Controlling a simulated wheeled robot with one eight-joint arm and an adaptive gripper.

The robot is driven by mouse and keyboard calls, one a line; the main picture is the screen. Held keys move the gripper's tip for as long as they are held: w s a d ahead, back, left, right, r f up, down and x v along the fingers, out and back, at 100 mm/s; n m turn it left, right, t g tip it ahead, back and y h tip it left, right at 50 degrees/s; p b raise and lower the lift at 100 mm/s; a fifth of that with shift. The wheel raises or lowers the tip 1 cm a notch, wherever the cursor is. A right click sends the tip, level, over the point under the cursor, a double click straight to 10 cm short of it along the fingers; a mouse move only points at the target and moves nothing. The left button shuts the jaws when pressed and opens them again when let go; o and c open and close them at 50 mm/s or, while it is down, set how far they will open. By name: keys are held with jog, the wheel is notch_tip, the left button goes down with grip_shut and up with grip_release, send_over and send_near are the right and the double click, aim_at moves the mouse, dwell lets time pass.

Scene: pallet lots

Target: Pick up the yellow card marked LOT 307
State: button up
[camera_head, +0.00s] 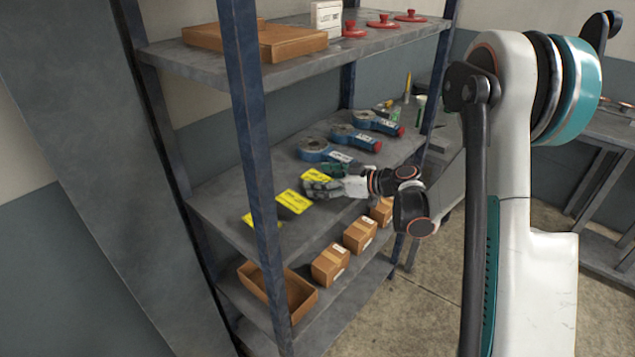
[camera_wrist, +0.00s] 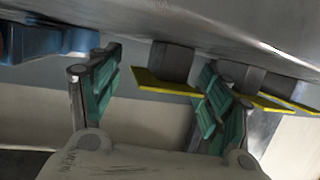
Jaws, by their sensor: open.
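Several yellow cards lie in a row on the middle shelf (camera_head: 232,196). One yellow card (camera_head: 316,175) is beside my gripper (camera_head: 322,184), another (camera_head: 293,201) is nearer the front left, and a third (camera_head: 250,219) is partly behind the blue post. Their print is too small to read, so I cannot tell which is LOT 307. In the wrist view, my gripper (camera_wrist: 158,72) is open with green-padded fingers spread. A yellow card (camera_wrist: 160,84) with a dark block shows in the gap between the fingers, apparently untouched. More yellow cards (camera_wrist: 285,103) show beyond the right finger.
Blue tools (camera_head: 315,150) with ring ends lie behind my gripper on the same shelf. A blue post (camera_head: 250,120) stands in front of the shelf. Brown boxes (camera_head: 330,264) and an open tray (camera_head: 298,292) are below. The upper shelf (camera_head: 190,62) holds cartons and red lids.

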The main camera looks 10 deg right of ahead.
jog(key=c, duration=0.8)
jog(key=shift+c, duration=0.3)
jog(key=shift+r, duration=0.1)
